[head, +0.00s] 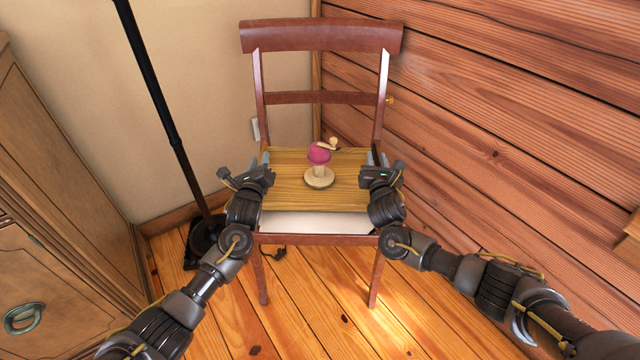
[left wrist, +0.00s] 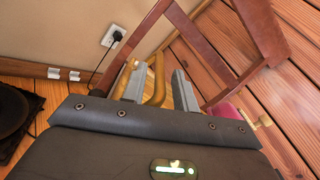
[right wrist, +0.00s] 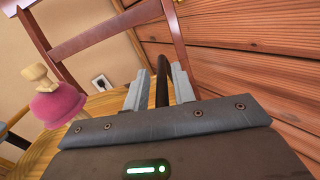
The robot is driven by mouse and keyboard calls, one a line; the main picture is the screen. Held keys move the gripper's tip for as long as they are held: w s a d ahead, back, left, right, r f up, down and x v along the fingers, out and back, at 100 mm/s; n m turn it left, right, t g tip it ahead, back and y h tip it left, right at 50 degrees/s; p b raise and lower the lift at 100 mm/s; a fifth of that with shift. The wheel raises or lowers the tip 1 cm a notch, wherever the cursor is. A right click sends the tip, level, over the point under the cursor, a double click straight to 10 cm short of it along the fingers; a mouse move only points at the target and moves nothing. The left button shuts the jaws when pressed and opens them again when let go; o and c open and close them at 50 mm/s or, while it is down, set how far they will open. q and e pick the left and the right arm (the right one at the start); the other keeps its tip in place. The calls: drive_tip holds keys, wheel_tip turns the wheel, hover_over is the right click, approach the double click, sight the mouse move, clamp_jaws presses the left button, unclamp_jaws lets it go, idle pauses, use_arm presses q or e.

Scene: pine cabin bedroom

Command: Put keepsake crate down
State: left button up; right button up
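The keepsake crate (head: 276,188) shows in the head view as a flat striped wooden top over the chair (head: 322,38) seat. I cannot tell for sure whether it touches the seat. A pink and pale-wood toy (head: 319,154) with a round base and a small knob stands upright on it. My left gripper (head: 262,166) is at the crate's left side, open, with a tan curved handle (left wrist: 157,82) between its parted fingers. My right gripper (head: 377,164) is at the right side, open, with a dark handle (right wrist: 162,82) between its parted fingers.
The pale seat (head: 310,223) shows in front of the crate. The chair back rises behind it. A plank wall (head: 500,130) is close on the right. A dark pole stand (head: 165,115) and a wooden cabinet (head: 50,200) are on the left. A wall outlet (left wrist: 113,36) is behind.

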use_arm(q)
drive_tip(key=shift+o, duration=0.7)
drive_tip(key=shift+a+r, duration=0.1)
drive_tip(key=shift+a, duration=0.05)
use_arm(e)
drive_tip(key=shift+o, duration=0.6)
drive_tip(key=shift+d, duration=0.1)
use_arm(q)
drive_tip(key=shift+s, duration=0.2)
use_arm(e)
drive_tip(key=shift+s, duration=0.1)
use_arm(q)
drive_tip(key=s, duration=1.1)
drive_tip(key=shift+s+a, duration=0.25)
drive_tip(key=shift+a, duration=0.05)
use_arm(e)
drive_tip(key=s, duration=1.2)
drive_tip(key=shift+a, duration=0.25)
